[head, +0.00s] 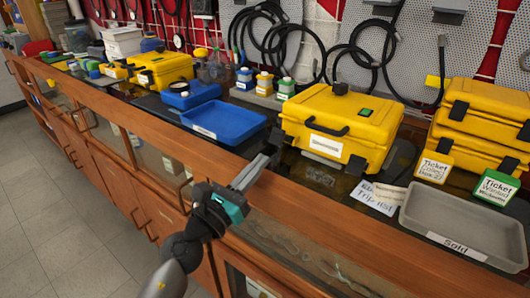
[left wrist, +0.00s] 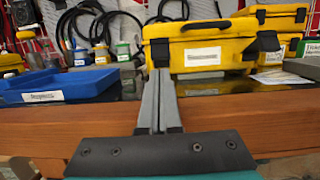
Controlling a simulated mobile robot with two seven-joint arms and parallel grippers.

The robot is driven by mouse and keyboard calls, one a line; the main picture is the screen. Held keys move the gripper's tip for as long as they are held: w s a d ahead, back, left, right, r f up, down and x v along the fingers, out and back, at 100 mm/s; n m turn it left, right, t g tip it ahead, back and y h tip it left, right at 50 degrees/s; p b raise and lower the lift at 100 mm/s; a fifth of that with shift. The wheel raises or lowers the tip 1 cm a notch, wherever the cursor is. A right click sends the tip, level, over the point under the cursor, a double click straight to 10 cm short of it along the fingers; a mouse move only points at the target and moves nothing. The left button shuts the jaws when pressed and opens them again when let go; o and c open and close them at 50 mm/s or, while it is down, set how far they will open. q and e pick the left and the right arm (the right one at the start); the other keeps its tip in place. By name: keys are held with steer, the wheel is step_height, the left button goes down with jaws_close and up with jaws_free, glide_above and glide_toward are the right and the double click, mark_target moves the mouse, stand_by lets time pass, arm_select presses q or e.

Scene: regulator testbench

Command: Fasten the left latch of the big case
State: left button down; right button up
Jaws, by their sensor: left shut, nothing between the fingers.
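The big yellow case (head: 338,122) stands closed on the bench, with a black handle and a white label on its front. Its left latch (head: 277,134) is a dark piece near the left front corner; the right latch (head: 356,165) is at the other end. In the left wrist view, the left latch (left wrist: 160,52) shows just above my fingertips, and I cannot tell whether it is fastened. My left gripper (head: 268,158) is shut and empty, in front of the case's left end. Its fingers (left wrist: 160,78) point at the latch; contact is unclear. My right gripper is out of view.
A blue tray (head: 222,123) lies left of the case. Small bottles (head: 264,82) stand behind it. A grey tray (head: 455,222), cards (head: 385,197) and stacked yellow cases (head: 480,125) are at the right. The wooden bench edge (head: 300,205) runs along the front.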

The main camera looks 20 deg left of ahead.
mark_target(283, 138)
arm_select(q)
steer(key=shift+x, duration=1.35)
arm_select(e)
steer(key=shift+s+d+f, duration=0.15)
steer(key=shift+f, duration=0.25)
arm_select(q)
steer(key=shift+r+p, duration=0.1)
steer(key=shift+p, duration=0.4)
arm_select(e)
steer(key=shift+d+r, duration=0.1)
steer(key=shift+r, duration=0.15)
